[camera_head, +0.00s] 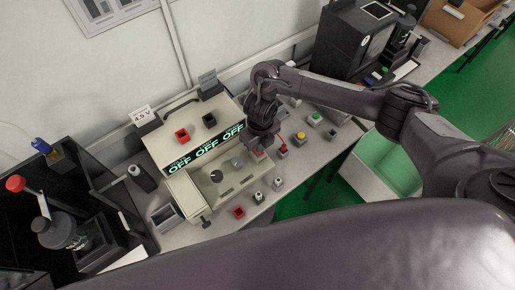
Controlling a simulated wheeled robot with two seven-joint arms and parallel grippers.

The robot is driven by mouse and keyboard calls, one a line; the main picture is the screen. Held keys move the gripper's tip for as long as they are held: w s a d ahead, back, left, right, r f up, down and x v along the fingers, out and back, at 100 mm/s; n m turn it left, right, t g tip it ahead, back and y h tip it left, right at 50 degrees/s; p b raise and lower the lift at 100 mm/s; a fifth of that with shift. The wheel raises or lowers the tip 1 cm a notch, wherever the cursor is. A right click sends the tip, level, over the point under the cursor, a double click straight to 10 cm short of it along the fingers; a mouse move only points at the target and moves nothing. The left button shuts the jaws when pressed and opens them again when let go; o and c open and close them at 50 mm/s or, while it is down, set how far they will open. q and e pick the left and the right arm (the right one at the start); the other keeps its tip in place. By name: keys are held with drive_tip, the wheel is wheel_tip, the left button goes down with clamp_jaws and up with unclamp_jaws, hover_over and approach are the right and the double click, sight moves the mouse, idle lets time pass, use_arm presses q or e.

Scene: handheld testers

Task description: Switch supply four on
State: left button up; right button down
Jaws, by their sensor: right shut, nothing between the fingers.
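A cream bench supply unit (165,148) stands on the bench, its dark display strip showing OFF three times in green (207,148). A small card reading about 4.5 V (142,115) stands at its back left. Its lower front panel carries dark round knobs (216,176). My right gripper (259,150) is shut and empty, pointing down at the right end of the unit's front. The gripper hides that part of the panel, and I cannot tell whether it touches. I cannot make out which supply is number four. My left gripper is not in view.
Several small coloured buttons and plugs, such as a red one (239,212) and a yellow one (301,135), lie around the unit. A black machine with a red knob (15,183) stands left. A black box (352,40) stands at the back right. A green-lined bin (388,165) is right.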

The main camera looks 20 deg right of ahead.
drive_tip(key=shift+f+b, duration=0.9)
idle(0.8)
drive_tip(key=shift+r, duration=0.1)
drive_tip(key=shift+r+p, duration=2.75)
drive_tip(key=shift+r, duration=0.75)
drive_tip(key=shift+s+f, duration=0.1)
